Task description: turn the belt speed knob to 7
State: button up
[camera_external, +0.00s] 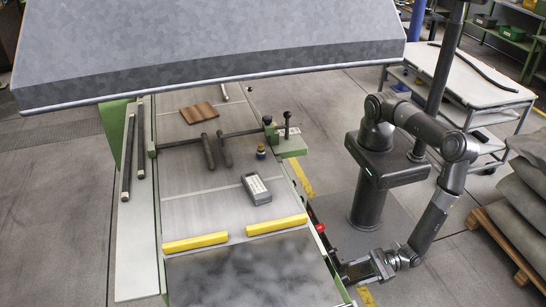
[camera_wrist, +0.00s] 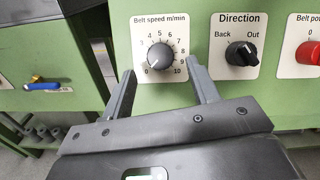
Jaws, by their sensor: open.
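The belt speed knob (camera_wrist: 160,56) is a dark round knob on a white dial plate (camera_wrist: 173,22) marked "Belt speed m/min", with numbers from 0 at lower left to 10 at lower right. Its pointer seems to face the lower left, near 0, but it is small. My gripper (camera_wrist: 161,73) is open, with one finger at each side of the knob's lower part and apart from it. In the external view my gripper (camera_external: 374,268) is low beside the machine's right side; the knob is hidden there.
Right of the knob are a black Direction switch (camera_wrist: 241,53) and a red knob (camera_wrist: 309,53). A blue-handled valve (camera_wrist: 42,86) is at left. The machine's table (camera_external: 190,205) carries a grey box (camera_external: 256,189) and yellow bars (camera_external: 195,242).

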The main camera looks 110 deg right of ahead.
aim_at(344, 278)
jog(key=shift+w, duration=1.65)
jog(key=c, duration=1)
jog(key=shift+m, duration=0.3)
